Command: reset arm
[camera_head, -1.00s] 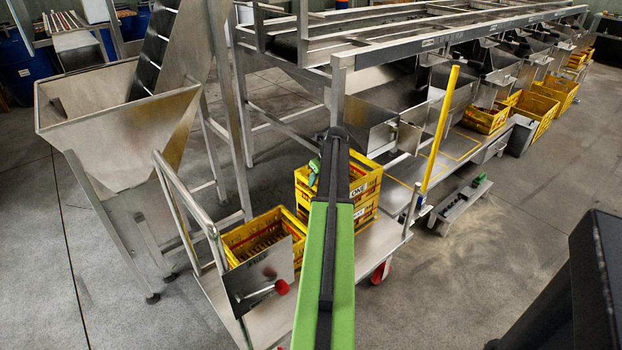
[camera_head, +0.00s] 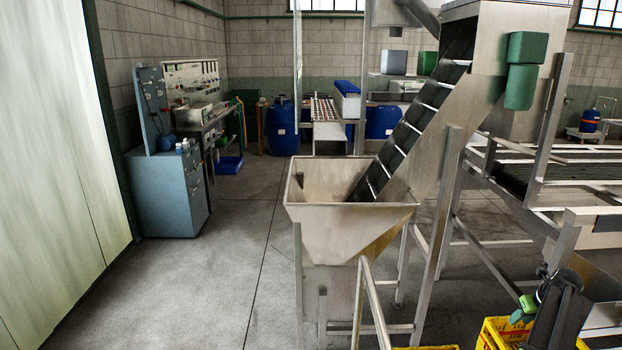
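The end of my arm shows at the lower right, dark with small green parts. My gripper (camera_head: 527,308) is at this end, above a yellow crate (camera_head: 492,335) that is cut off by the bottom edge. The gripper is small and partly hidden by the dark arm link, so its fingers cannot be made out. I cannot tell whether it holds anything.
A steel hopper (camera_head: 350,222) with an inclined conveyor (camera_head: 420,112) stands at the centre. A steel frame (camera_head: 600,215) is at the right. A blue-grey cabinet (camera_head: 172,190) stands at the left, beside a pale wall panel (camera_head: 55,150). The floor between cabinet and hopper is clear.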

